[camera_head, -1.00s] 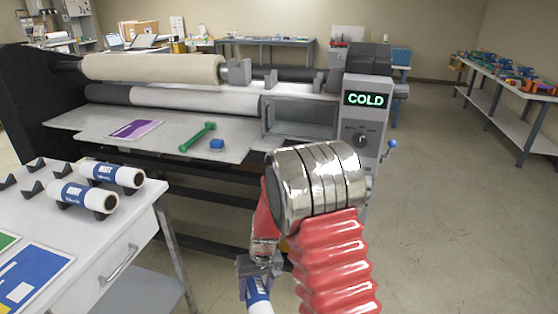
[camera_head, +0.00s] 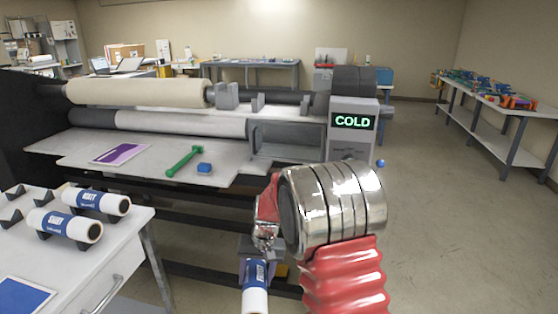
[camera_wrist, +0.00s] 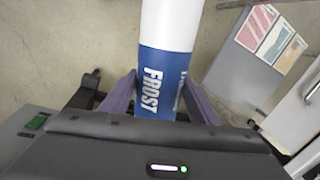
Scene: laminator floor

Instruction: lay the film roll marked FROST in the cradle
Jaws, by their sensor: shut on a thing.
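The FROST film roll (camera_wrist: 166,80) is white with a blue label and fills the top middle of the wrist view. My gripper (camera_wrist: 157,88) is shut on it around the label, one finger on each side. In the head view the roll (camera_head: 255,285) hangs below my gripper (camera_head: 257,248), clear of the laminator front and right of the white table. Grey upright brackets (camera_head: 257,102) stand along the laminator top and look like the cradle, though I cannot tell for certain. My arm hides part of the laminator's lower right.
The white table (camera_head: 120,240) at left carries two other rolls on black supports. Open floor (camera_head: 440,230) lies to the right.

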